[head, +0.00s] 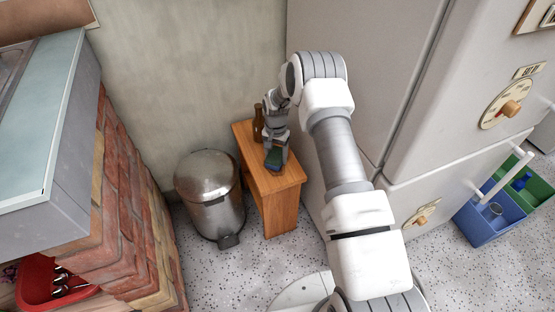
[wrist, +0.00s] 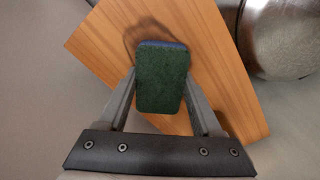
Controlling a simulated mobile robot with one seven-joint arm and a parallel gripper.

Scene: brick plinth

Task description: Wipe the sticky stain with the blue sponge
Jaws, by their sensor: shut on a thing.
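My gripper (head: 277,154) is over the small wooden table (head: 282,181) in the head view, shut on the sponge. The sponge (wrist: 162,80) sits between both fingers in the wrist view, with its dark green face toward the camera and a blue edge at the far side. In the head view only a little of the sponge (head: 273,160) shows below the gripper. A brown-edged stain (wrist: 146,27) shows on the wood just beyond the sponge, partly hidden by it. I cannot tell whether the sponge touches the wood.
A brown bottle (head: 258,124) stands at the table's back end. A metal bin (head: 208,190) is left of the table, and a large pale fridge (head: 365,70) is on the right. A brick plinth (head: 130,200) stands at far left. Blue and green caddies (head: 490,222) are far right.

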